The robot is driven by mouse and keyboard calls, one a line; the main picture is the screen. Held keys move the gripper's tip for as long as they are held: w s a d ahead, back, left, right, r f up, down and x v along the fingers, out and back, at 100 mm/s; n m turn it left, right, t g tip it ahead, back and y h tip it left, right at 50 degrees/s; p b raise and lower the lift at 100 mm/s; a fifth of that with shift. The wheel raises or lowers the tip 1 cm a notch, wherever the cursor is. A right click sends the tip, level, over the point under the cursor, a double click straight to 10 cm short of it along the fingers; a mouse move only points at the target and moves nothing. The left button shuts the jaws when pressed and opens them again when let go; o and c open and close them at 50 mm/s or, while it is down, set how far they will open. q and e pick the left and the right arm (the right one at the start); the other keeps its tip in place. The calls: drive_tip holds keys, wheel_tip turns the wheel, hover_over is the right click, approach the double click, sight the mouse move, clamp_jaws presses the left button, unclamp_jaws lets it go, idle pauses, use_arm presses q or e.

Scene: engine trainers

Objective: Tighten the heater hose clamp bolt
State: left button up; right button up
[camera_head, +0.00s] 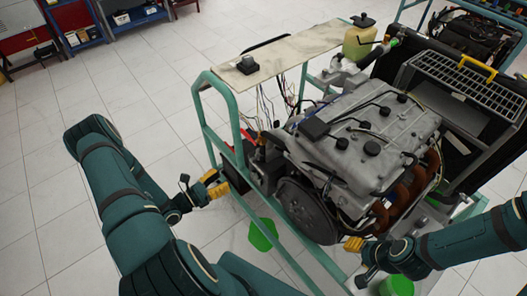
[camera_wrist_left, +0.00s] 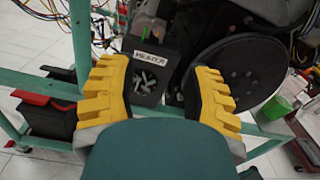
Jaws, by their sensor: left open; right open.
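My left gripper (camera_head: 214,183) is open at the left side of the engine stand, its yellow fingers pointing at the stand. In the left wrist view the left gripper (camera_wrist_left: 158,68) has its fingers wide apart with nothing between them. Beyond them is a dark box, the heater (camera_wrist_left: 147,84), with a white label that seems to read HEATER and an opening with a fan-like part. The heater hose clamp bolt cannot be made out in either view. My right gripper (camera_head: 354,245) is in front of the engine (camera_head: 365,135), low near the stand; its fingers show only small.
The green stand frame (camera_head: 222,115) surrounds the engine. A large dark flywheel disc (camera_wrist_left: 240,75) is right of the heater. Loose wires (camera_head: 265,105) hang below the board (camera_head: 290,55). Green containers (camera_head: 263,234) are low by the stand.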

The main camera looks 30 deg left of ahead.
sight(251, 161)
use_arm(q)
drive_tip(key=x, duration=1.3)
drive_tip(key=shift+w+p, duration=0.35)
clamp_jaws()
